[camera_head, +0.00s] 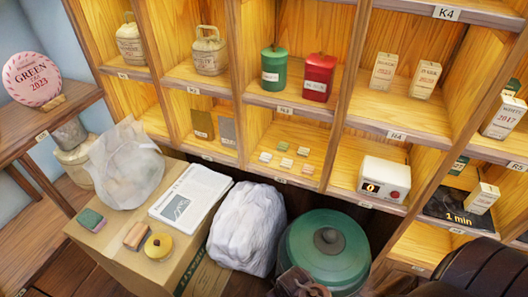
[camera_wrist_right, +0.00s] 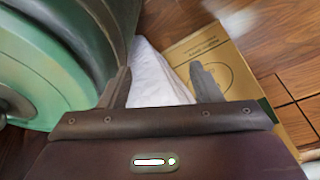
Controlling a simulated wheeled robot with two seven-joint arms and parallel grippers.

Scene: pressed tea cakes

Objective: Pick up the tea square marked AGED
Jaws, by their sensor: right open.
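Several small tea squares sit in the middle shelf compartment in the head view: pale ones (camera_head: 265,157) (camera_head: 303,151), a greenish one (camera_head: 283,147), and tan ones (camera_head: 286,163) (camera_head: 308,169). Their markings are too small to read, so I cannot tell which is AGED. My right gripper (camera_wrist_right: 160,78) is open with nothing between its fingers in the wrist view. It is low, beside the green round container, well below and away from the squares. My left gripper is not in view.
A green lidded container (camera_head: 326,250), a white bag (camera_head: 246,230) and a cardboard box (camera_head: 150,258) stand before the shelf. Shelf dividers bound the squares' compartment.

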